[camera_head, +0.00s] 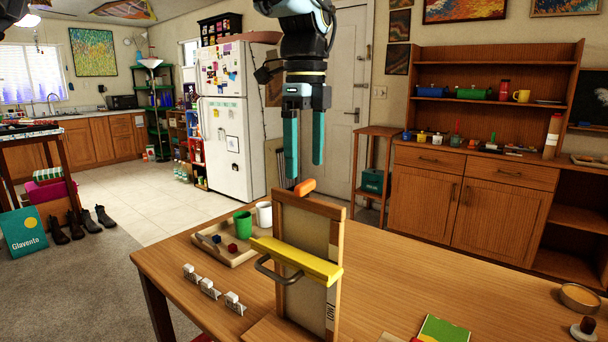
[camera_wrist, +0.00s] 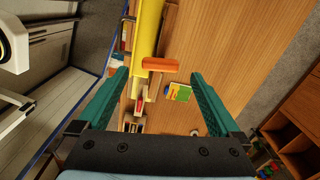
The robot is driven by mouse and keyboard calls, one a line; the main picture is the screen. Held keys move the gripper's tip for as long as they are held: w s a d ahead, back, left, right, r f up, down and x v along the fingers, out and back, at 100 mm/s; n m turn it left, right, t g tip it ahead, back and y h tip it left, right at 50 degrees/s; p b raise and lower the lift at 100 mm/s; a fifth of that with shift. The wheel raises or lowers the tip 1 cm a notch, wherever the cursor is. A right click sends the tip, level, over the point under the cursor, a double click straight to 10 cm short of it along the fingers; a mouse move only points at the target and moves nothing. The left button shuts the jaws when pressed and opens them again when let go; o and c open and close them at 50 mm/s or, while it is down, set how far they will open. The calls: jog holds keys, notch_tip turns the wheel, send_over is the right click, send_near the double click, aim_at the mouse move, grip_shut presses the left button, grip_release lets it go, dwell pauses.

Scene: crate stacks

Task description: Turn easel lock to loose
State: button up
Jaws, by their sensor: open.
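The easel (camera_head: 337,240) stands upright on the wooden table, with a brown board and a yellow ledge (camera_head: 297,262) across its front. An orange lock knob (camera_head: 305,187) sits at the easel's top. Lettering runs down the lower right post, but I can read only part of it. My gripper (camera_head: 304,172) points down just above the orange knob, with its teal fingers apart and empty. In the wrist view the orange knob (camera_wrist: 160,64) lies ahead between the open fingers, beside the yellow ledge (camera_wrist: 146,30). I cannot tell any contact with it.
A wooden tray (camera_head: 212,262) with small blocks, a green cup (camera_head: 243,224) and a white cup (camera_head: 264,214) stand left of the easel. The table's right middle (camera_head: 440,270) is clear.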

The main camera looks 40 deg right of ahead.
aim_at(305, 182)
jog(key=shift+f, duration=1.9)
jog(key=shift+c, duration=0.4)
jog(key=c, duration=1.3)
